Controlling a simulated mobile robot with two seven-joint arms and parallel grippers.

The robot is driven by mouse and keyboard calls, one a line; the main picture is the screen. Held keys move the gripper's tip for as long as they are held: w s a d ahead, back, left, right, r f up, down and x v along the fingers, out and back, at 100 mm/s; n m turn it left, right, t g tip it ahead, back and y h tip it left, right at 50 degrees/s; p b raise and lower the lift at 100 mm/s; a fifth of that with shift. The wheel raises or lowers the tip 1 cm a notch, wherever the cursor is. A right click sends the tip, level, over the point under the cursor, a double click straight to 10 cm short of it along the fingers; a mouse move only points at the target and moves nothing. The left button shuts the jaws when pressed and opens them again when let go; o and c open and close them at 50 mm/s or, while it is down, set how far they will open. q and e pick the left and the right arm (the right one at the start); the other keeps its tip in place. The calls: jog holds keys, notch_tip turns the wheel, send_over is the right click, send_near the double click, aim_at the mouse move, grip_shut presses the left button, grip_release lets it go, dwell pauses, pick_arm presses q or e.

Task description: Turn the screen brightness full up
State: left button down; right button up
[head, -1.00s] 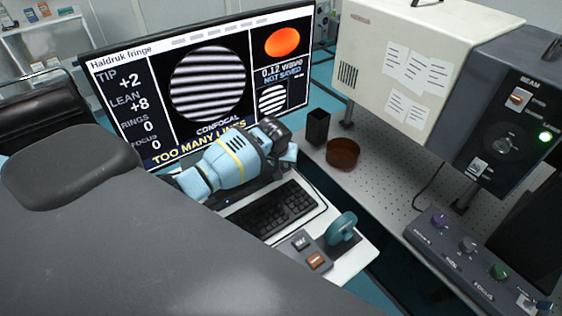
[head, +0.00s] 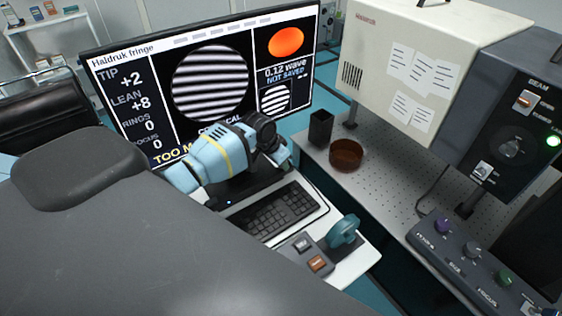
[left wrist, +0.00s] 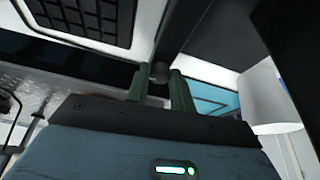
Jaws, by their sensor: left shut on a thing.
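The large screen (head: 215,85) stands at the back left of the desk. It is lit and shows a striped circle, an orange disc and large text. My left arm reaches in front of its lower edge and covers part of the yellow text. In the head view the left gripper's fingers are hidden behind the wrist. In the left wrist view the left gripper (left wrist: 160,82) has its two green fingers around a small dark round knob (left wrist: 160,70), shut on it. The knob's marking is not visible. My right gripper is not in view.
A keyboard (head: 272,212) lies right below my left wrist. A switch box (head: 310,254) and a teal rounded object on a stand (head: 343,231) sit near the desk's front right. A black cup (head: 320,128) and a brown bowl (head: 347,154) stand on the perforated table.

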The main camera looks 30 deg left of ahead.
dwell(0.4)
pick_arm(q)
jog(key=c, duration=1.2)
grip_release()
jog(key=shift+s+a+r, duration=0.1)
jog(key=shift+s+r, duration=0.05)
jog(key=shift+r, duration=0.35)
jog(key=s+a, duration=0.1)
jog(key=s, duration=0.3)
jog(key=s+a, duration=0.1)
jog(key=s, duration=0.2)
jog(key=s+a, duration=0.1)
jog(key=s, duration=0.3)
jog(key=shift+s+a, duration=0.25)
jog(key=shift+s, duration=0.1)
